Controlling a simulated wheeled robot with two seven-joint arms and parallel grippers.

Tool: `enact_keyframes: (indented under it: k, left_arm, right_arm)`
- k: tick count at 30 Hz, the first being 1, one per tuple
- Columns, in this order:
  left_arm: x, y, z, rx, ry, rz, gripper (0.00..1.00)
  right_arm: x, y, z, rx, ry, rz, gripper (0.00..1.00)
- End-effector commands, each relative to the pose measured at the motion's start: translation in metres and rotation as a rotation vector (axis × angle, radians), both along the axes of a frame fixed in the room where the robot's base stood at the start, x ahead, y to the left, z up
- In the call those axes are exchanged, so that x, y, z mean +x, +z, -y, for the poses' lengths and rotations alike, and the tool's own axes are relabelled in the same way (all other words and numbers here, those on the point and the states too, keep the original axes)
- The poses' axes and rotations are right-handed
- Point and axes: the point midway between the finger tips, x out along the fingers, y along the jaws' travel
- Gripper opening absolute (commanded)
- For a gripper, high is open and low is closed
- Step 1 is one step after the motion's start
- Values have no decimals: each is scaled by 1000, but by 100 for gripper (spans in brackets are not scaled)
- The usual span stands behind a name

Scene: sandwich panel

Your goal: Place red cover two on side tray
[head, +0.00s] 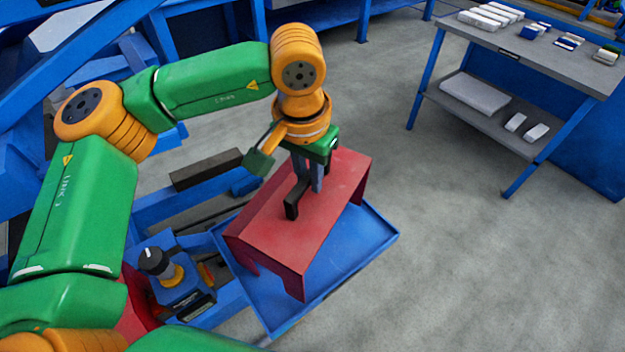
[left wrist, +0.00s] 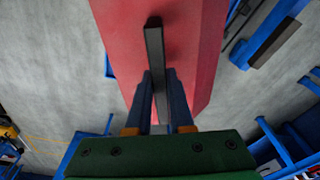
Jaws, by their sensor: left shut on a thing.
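The red cover (head: 330,195) is a bent red panel with folded-down sides and a black bar handle (head: 292,204) on top. It is over the blue side tray (head: 380,243); I cannot tell whether it rests on the tray or hangs just above it. My left gripper (head: 311,187) points down at the top of the cover and is shut on the black handle. In the left wrist view the two fingers (left wrist: 160,100) close around the handle (left wrist: 154,55), with the red cover (left wrist: 200,40) behind it. My right gripper does not show.
A blue frame with a black-knobbed device (head: 155,262) stands left of the tray. A grey-topped workbench (head: 540,60) with small boxes is at the upper right. The grey floor (head: 480,270) right of the tray is clear.

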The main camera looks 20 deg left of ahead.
Motion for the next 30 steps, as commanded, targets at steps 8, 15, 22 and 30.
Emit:
enact_keyframes:
  k: [8, 15, 22, 30]
  left_arm:
    - [0, 0, 0, 0, 0, 0, 39]
    - [0, 0, 0, 0, 0, 0, 50]
    - [-1, 21, 1, -2, 1, 5, 50]
    - [-11, 96, -1, -2, 0, 4, 50]
  right_arm:
    - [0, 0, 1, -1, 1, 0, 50]
    - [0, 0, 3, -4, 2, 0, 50]
    - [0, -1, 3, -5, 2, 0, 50]
    - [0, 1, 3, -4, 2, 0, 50]
